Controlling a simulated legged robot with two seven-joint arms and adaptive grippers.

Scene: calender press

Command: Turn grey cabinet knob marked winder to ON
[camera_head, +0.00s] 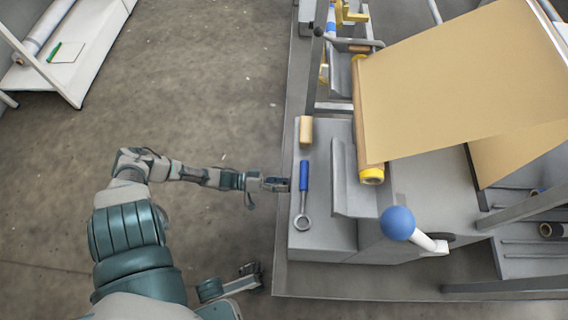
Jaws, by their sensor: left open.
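A grey cabinet-like housing (325,240) stands at the left end of the press. The winder knob and its marking cannot be made out in this view. My left gripper (284,184) is open and empty at the housing's left edge, pointing right towards it. From above I cannot tell whether it touches the housing or anything on its side.
A blue ball lever (397,223) stands to the right. Tan sheet (450,85) runs over the press. A white shelf (75,65) stands upper left; the floor (190,80) between is clear.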

